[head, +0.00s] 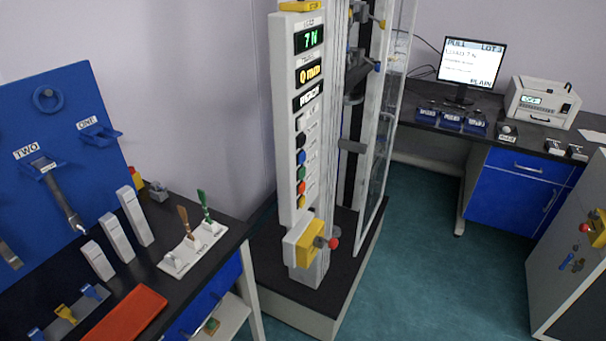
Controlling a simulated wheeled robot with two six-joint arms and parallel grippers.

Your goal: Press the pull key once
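The tall white test machine (286,80) stands in the middle of the head view. Its front panel has a green display (309,40) reading 7 N, an amber display (309,72) seemingly in mm, and a third display (308,97) with white text. Below them runs a column of coloured keys: black (301,141), blue (301,157), green (301,172), red (302,187) and yellow (301,202). Their labels are too small to read, so I cannot tell which is the pull key. Neither of my grippers is in view.
A yellow block with a red knob (333,243) juts out low on the machine. A black bench (215,250) with white stands and an orange tray (126,314) is at left. A monitor (472,62) headed PULL stands on the back desk. Green floor (440,270) is clear right of the machine.

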